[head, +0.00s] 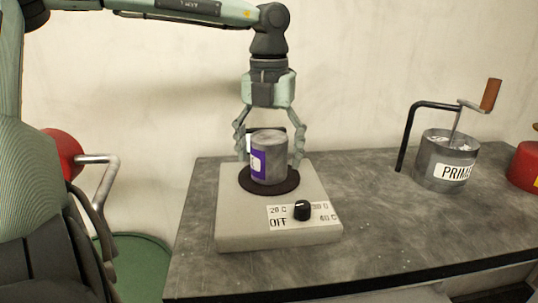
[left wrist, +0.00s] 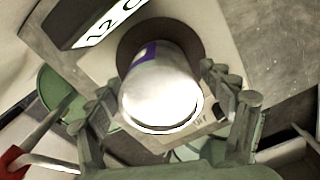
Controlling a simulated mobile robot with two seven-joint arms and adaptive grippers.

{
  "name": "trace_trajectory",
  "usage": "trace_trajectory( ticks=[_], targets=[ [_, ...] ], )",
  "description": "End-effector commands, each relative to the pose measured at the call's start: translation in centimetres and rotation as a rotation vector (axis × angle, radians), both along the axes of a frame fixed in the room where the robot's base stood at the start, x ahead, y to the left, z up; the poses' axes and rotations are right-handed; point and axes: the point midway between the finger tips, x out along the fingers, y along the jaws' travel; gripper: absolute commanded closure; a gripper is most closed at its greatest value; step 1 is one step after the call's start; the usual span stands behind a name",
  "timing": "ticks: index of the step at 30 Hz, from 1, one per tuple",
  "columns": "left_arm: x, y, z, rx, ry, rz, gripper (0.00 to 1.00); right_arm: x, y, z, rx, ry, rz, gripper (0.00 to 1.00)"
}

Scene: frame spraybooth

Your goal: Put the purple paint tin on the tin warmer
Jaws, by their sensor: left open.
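The purple paint tin (head: 268,160) is a grey metal can with a purple label. It stands upright on the dark round plate of the tin warmer (head: 230,226). The warmer is a pale box with a black knob (head: 302,210) and temperature markings on its front. My left gripper (head: 269,158) points down over the tin from above, with its open fingers on either side of it. In the left wrist view the tin (left wrist: 160,95) sits between the spread fingers on the dark plate, and a gap shows beside it. My right gripper is not in view.
A grey tin labelled as primer (head: 446,163) with a crank handle (head: 490,95) stands on the bench (head: 385,235) to the right. A red object (head: 524,166) is at the right edge. The bench between warmer and primer tin is clear.

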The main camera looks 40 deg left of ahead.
Motion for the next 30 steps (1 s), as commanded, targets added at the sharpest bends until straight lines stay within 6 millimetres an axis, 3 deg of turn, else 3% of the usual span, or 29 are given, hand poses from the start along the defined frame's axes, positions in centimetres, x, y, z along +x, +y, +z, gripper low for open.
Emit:
trace_trajectory(
  ticks=[2, 9, 15, 21, 30],
  targets=[
    [0.2, 0.1, 1.7, 0.005, -0.009, 0.0, 0.19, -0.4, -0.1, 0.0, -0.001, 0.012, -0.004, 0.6],
    [0.2, 0.0, 7.2, 0.004, -0.007, 0.001, 0.19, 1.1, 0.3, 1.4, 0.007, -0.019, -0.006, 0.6],
    [0.1, 0.0, 10.3, 0.002, -0.004, 0.001, 0.19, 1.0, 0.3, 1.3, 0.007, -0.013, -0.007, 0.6],
    [0.1, -0.1, 11.5, 0.0, -0.004, -0.002, 0.19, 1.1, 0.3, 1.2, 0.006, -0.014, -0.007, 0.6],
    [0.1, 0.0, 11.6, 0.001, -0.003, -0.002, 0.19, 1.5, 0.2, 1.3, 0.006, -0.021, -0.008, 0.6]
  ],
)
